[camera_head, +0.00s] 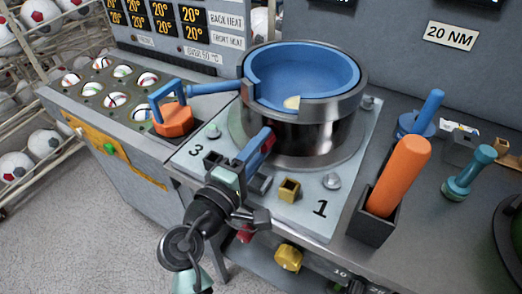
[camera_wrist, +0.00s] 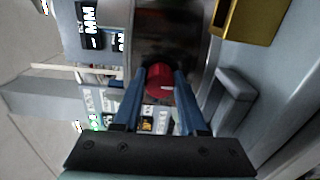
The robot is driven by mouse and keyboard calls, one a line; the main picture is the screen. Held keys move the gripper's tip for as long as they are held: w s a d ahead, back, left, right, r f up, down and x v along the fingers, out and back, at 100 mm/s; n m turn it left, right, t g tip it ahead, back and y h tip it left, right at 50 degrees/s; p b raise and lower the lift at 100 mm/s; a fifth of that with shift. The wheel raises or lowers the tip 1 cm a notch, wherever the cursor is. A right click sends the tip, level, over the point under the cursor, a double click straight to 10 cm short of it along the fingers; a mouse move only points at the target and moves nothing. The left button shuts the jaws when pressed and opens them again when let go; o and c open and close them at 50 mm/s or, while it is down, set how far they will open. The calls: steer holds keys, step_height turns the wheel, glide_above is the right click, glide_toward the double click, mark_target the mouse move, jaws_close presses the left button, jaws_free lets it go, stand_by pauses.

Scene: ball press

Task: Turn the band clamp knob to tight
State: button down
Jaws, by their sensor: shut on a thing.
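The red knob (camera_wrist: 160,82) sits between the blue fingers of my gripper (camera_wrist: 161,95), and they are shut on it. In the head view, my gripper (camera_head: 256,151) reaches up to the front left of the dark metal ring (camera_head: 325,130), and a bit of red knob (camera_head: 269,142) shows at its fingertips. The ring surrounds the blue bowl (camera_head: 288,68), which has a notch in its front rim. The fingers hide most of the knob and its mounting. I cannot tell how far it is turned.
A brass square socket (camera_head: 289,190) stands on the plate (camera_head: 325,205) close to my gripper. An orange handle (camera_head: 399,176) stands in a dark holder to the right. An orange hexagonal piece (camera_head: 174,119) with a blue handle lies at the left. A yellow knob (camera_head: 288,258) is below the plate.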

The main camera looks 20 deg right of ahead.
stand_by(0.4)
steer(key=shift+c, duration=2.2)
jaws_free()
steer(key=v, duration=1.3)
steer(key=shift+b, duration=0.3)
